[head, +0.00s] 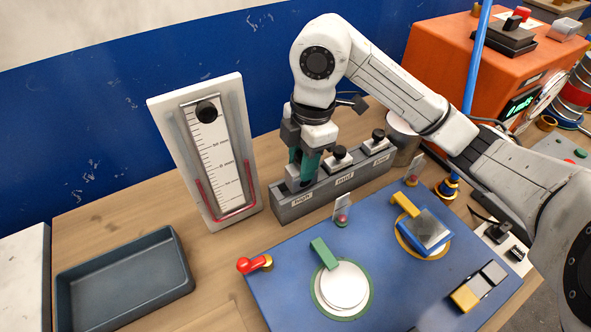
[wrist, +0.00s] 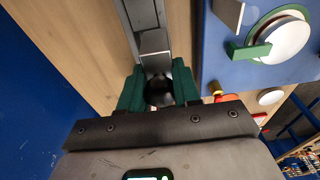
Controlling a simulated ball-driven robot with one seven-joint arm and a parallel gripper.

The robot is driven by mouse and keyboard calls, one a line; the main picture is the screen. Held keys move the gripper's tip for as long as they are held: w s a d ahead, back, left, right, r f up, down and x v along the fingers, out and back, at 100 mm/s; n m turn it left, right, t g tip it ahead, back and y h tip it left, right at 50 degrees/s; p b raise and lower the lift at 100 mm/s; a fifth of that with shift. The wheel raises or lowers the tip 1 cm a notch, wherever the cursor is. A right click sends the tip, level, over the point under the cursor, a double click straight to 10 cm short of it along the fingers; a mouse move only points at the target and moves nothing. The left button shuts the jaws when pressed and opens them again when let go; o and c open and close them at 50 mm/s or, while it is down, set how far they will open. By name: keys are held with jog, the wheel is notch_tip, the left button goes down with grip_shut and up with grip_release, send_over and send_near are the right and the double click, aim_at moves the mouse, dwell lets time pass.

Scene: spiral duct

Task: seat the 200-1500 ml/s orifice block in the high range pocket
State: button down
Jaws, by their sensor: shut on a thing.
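The grey pocket rack (head: 322,193) stands on the bench with a row of labelled pockets. Its left label seems to read high, and the high range pocket is at that end. My gripper (head: 305,166) points down over this left end, its green fingers shut on the orifice block. In the wrist view the block's black knob (wrist: 159,92) sits between the green fingers. The block's body is mostly hidden, so I cannot tell how deep it sits in the pocket. Two other blocks with black knobs, a middle one (head: 341,158) and a right one (head: 377,142), stand in the rack.
A manometer board (head: 240,150) stands close left of the rack. A blue panel (head: 290,290) with valves and a white disc lies in front. An empty dark tray (head: 120,290) is at the front left. An orange machine (head: 440,60) stands at the back right.

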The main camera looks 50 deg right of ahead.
aim_at(296, 175)
jog(key=shift+w+a+f, duration=0.1)
jog(key=shift+w+f, duration=0.35)
jog(key=shift+f, duration=0.05)
jog(key=shift+w+f, duration=0.15)
jog(key=shift+f, duration=0.85)
jog(key=shift+w+f, duration=0.15)
jog(key=shift+f, duration=0.8)
jog(key=shift+f, duration=0.1)
jog(key=c, duration=0.8)
grip_release()
jog(key=r, duration=0.4)
jog(key=d+r, duration=0.1)
jog(key=r, duration=0.7)
jog(key=shift+s+d+r, duration=0.1)
jog(key=shift+s+d, duration=0.05)
jog(key=shift+s, duration=0.1)
